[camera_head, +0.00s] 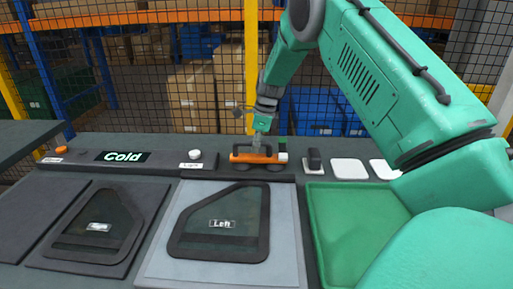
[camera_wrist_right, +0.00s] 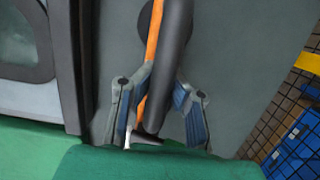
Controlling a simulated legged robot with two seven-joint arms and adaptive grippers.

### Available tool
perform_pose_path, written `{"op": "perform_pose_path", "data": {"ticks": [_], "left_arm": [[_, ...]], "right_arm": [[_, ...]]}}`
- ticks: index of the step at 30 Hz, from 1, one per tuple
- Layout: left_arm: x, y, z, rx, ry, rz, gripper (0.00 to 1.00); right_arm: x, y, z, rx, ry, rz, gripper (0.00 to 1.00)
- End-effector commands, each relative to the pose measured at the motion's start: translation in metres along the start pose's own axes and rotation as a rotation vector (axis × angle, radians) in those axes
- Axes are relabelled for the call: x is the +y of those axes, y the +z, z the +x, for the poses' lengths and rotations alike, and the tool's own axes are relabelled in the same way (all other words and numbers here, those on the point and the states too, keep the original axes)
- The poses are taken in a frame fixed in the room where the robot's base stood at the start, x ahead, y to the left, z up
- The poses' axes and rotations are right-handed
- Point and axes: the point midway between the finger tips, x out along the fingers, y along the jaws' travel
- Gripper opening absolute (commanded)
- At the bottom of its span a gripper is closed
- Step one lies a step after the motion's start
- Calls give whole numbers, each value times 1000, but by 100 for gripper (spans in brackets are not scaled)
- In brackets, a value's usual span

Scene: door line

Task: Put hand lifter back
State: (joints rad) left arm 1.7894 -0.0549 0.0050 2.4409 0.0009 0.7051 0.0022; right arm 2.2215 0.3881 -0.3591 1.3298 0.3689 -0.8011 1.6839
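The hand lifter (camera_head: 258,157), orange with a black handle and dark round cups below, is at the dark raised strip behind the panels. I cannot tell whether it rests on the strip or hangs just above it. My right gripper (camera_head: 261,143) is directly over it, pointing down. In the right wrist view the gripper's fingertips (camera_wrist_right: 163,80) press on both sides of the lifter's handle (camera_wrist_right: 176,40), and the orange body shows beside it. The lower part of the lifter is mostly hidden there. My left gripper is not in view.
A window panel labelled "Left" (camera_head: 220,224) lies on a light grey plate, with another panel (camera_head: 98,228) to its left. A green tray (camera_head: 350,225) is at right, partly behind my arm. A black block (camera_head: 314,160) and white pads (camera_head: 349,169) stand right of the lifter. Mesh fencing stands behind.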

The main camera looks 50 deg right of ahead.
Motion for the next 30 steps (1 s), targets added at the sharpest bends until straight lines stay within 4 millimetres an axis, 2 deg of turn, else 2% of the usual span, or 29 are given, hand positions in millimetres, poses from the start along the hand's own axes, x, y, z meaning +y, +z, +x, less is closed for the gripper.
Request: {"op": "perform_pose_path", "data": {"ticks": [8, 9, 10, 11, 26, 30], "left_arm": [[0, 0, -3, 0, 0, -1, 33], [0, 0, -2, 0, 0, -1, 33], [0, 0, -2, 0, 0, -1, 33], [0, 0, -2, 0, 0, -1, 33], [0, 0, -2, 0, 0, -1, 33], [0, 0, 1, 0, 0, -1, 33]], "right_arm": [[-6, -7, 9, -6, 5, 3, 0], [-6, -8, 10, -6, 6, 3, 15], [-6, -8, 10, -6, 6, 3, 26], [-6, -8, 10, -7, 6, 3, 28], [-2, -2, 6, -3, 0, 0, 28], [-5, -4, -2, -6, 1, 1, 28]]}}
